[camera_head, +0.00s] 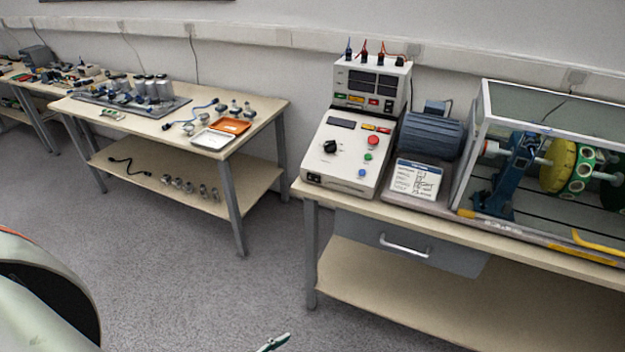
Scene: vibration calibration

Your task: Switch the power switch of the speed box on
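The speed box (345,150) is a white sloped control box at the left end of the right table. Its face has a black knob (330,146), a dark display, a red button, a green button and a blue button. A small black part (314,178) sits at the lower left of its front edge; it may be the power switch, but its position is too small to read. A pale arm link of mine fills the lower left corner. A small dark and green tip at the bottom edge may belong to my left gripper; its opening is not visible. My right gripper is out of view.
A white meter unit (371,83) with probes stands behind the box. A blue motor (433,136), a label card (416,180) and a clear-walled rotor rig (552,155) stand to the right. A drawer (405,245) hangs below. Floor (175,270) is open between the tables.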

